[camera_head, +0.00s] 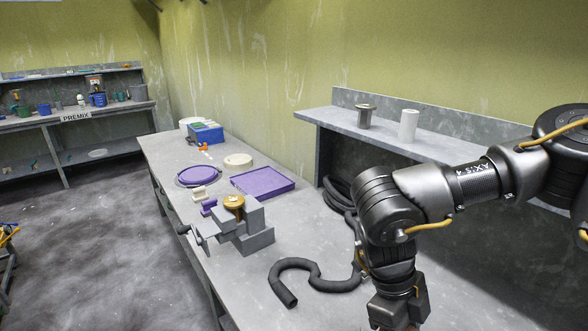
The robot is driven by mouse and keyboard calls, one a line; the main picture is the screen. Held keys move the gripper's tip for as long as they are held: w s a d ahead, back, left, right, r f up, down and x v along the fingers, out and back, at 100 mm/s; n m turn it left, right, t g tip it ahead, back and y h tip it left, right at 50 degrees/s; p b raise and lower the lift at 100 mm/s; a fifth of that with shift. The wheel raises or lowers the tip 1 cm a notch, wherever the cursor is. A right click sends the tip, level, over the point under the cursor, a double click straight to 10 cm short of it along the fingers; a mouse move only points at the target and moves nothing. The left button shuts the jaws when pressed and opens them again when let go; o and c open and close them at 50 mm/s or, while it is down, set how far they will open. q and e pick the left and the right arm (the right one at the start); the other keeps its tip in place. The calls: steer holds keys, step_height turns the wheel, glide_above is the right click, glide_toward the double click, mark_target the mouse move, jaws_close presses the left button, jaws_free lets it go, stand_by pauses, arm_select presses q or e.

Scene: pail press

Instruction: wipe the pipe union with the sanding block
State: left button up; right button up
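A brass-coloured round fitting (234,202), which looks like the pipe union, sits upright in the jaws of a grey vise (252,232) on the bench. Just left of it lie a small cream block (199,192) and a small purple block (208,207); I cannot tell which, if either, is the sanding block. My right arm comes in from the right, and its gripper (399,311) hangs over the near bench, right of the vise and apart from it. Its fingertips are cut off by the bottom edge, so its opening is hidden. My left gripper is out of view.
A dark hose (318,280) curls between the vise and my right arm. Behind the vise are a purple tray (263,182), a purple round lid (199,176), and a blue box (206,132). A raised shelf (345,125) carries a metal cylinder (366,117) and a white cylinder (408,125).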

steer(key=a+n+t, duration=0.2)
steer(key=n, duration=0.5)
steer(key=w+a+n+t+y, duration=0.1)
steer(key=a+n+t, duration=0.1)
steer(key=n, duration=0.5)
steer(key=w+a+r+n+t, duration=0.1)
steer(key=a+n+t, duration=0.2)
steer(key=n, duration=0.4)
steer(key=shift+w+a, duration=0.1)
steer(key=shift+a, duration=0.25)
steer(key=n, duration=0.1)
steer(key=n+y, duration=0.1)
steer(key=n, duration=0.1)
steer(key=w+a+n+y, duration=0.1)
steer(key=n, duration=0.1)
steer(key=shift+a+t, duration=0.1)
steer(key=shift+t, duration=0.2)
steer(key=shift+a, duration=0.1)
steer(key=shift+s+a, duration=0.1)
steer(key=shift+s, duration=0.05)
